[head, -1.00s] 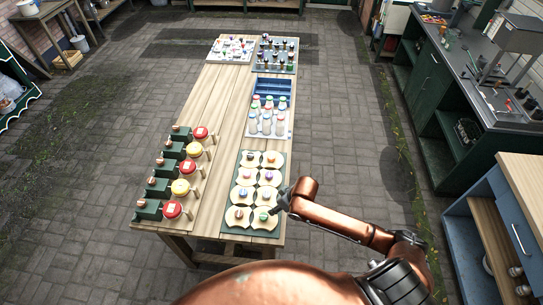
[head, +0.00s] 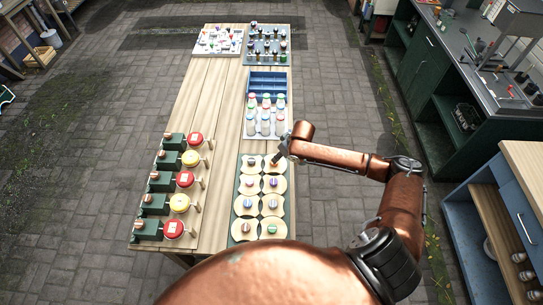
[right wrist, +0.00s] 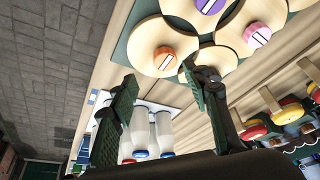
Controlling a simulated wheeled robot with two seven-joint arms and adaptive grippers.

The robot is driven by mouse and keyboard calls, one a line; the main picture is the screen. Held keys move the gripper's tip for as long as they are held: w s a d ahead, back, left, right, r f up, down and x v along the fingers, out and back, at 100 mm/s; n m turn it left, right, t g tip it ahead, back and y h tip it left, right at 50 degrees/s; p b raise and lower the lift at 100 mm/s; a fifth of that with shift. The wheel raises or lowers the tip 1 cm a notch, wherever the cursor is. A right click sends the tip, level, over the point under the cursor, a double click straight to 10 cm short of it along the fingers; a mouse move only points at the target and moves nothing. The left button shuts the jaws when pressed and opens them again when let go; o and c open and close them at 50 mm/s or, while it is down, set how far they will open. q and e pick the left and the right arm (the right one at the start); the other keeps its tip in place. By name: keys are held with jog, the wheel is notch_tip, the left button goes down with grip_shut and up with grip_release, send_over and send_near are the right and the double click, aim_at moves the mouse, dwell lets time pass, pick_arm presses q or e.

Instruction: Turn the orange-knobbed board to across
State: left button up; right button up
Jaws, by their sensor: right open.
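The orange-knobbed board is a round pale wooden disc (right wrist: 145,35) with an orange knob (right wrist: 164,60) in the right wrist view. A white line on the knob runs slantwise in that view. In the head view this board is at the far right of the green-based group, partly hidden by my right gripper (head: 278,160). The right gripper's fingers (right wrist: 163,98) are spread and empty in the right wrist view, near the orange knob and not around it. My left gripper is not in view.
Red and yellow round-faced devices (head: 180,201) line the table's left side. The table's middle strip is clear.

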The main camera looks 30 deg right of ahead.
jog(key=x, duration=0.3)
jog(key=a+x, duration=0.1)
jog(key=x, duration=0.2)
jog(key=shift+w, duration=0.25)
jog(key=shift+f, duration=0.2)
jog(key=c, duration=0.7)
jog(key=shift+c, duration=0.8)
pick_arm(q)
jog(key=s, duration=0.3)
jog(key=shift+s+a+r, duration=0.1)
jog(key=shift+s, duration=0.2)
pick_arm(e)
jog(key=c, duration=0.3)
